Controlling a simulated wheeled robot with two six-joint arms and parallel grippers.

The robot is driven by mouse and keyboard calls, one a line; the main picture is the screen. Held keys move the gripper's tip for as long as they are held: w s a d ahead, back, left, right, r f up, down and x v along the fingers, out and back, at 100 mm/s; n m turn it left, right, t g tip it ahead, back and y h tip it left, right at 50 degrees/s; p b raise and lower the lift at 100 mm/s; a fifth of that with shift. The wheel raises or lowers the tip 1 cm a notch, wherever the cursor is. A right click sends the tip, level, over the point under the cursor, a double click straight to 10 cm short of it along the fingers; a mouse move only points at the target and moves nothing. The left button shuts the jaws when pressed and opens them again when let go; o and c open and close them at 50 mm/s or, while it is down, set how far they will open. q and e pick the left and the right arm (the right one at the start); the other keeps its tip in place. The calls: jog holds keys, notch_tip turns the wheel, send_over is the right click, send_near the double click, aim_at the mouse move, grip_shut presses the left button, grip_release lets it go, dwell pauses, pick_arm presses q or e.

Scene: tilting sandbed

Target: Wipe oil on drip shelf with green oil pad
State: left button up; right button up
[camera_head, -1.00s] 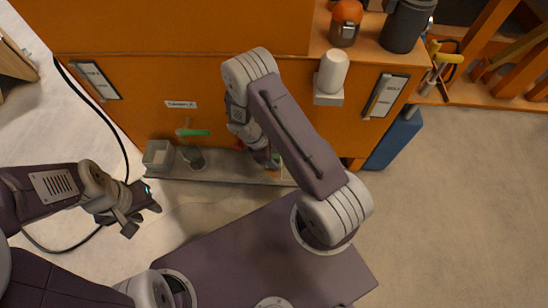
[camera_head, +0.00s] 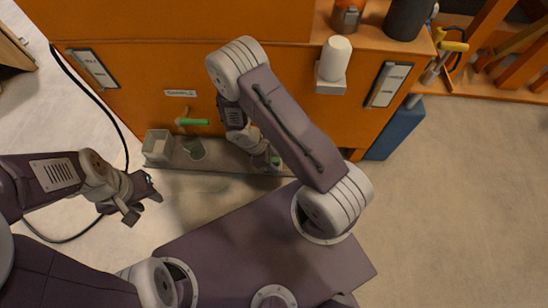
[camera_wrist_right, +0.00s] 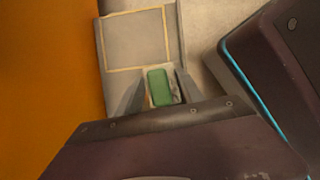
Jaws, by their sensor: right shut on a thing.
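The drip shelf (camera_head: 222,163) is a narrow grey ledge low along the front of the orange cabinet. In the right wrist view the shelf (camera_wrist_right: 122,55) shows a tan outlined rectangle. My right gripper (camera_head: 271,163) is low at the shelf's right part. It is shut on the green oil pad (camera_wrist_right: 159,87), which sits between its fingers over the shelf. I cannot tell whether the pad touches the surface. No oil can be made out clearly. My left gripper (camera_head: 143,205) is open and empty, left of the shelf above the floor.
A grey box (camera_head: 157,146) and a grey-green cup (camera_head: 193,149) stand at the shelf's left end, below a green-handled valve (camera_head: 192,122). A white cylinder (camera_head: 335,60) sits on a bracket above. A black cable (camera_head: 100,112) hangs at left.

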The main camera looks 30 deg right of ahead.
jog(key=shift+s+a+f, duration=0.1)
jog(key=shift+s+a, duration=0.1)
jog(key=shift+s, duration=0.25)
jog(key=shift+s+a+f, duration=0.1)
jog(key=shift+s+a, duration=0.05)
jog(key=shift+s, duration=0.3)
jog(key=shift+w+d+r+p, duration=0.2)
jog(key=shift+w+r+p, duration=0.05)
jog(key=shift+w+p, duration=0.25)
jog(key=shift+w+d+p, duration=0.25)
jog(key=shift+w+p, duration=0.2)
jog(key=shift+w, duration=0.15)
jog(key=shift+w+d+f+p, duration=0.15)
jog(key=shift+w+d, duration=0.3)
jog(key=shift+w, duration=0.25)
jog(key=shift+w+d+r+p, duration=0.15)
jog(key=shift+w+d, duration=0.25)
jog(key=shift+w, duration=0.25)
jog(key=shift+w+d+f+p, duration=0.15)
jog(key=shift+w+d, duration=0.3)
jog(key=shift+w, duration=0.25)
jog(key=shift+s+d, duration=0.1)
jog(key=shift+d, duration=0.1)
jog(key=shift+s+a+f, duration=0.1)
jog(key=shift+s+a, duration=0.4)
jog(key=shift+s, duration=0.35)
jog(key=shift+s+a, duration=0.45)
jog(key=shift+s, duration=0.4)
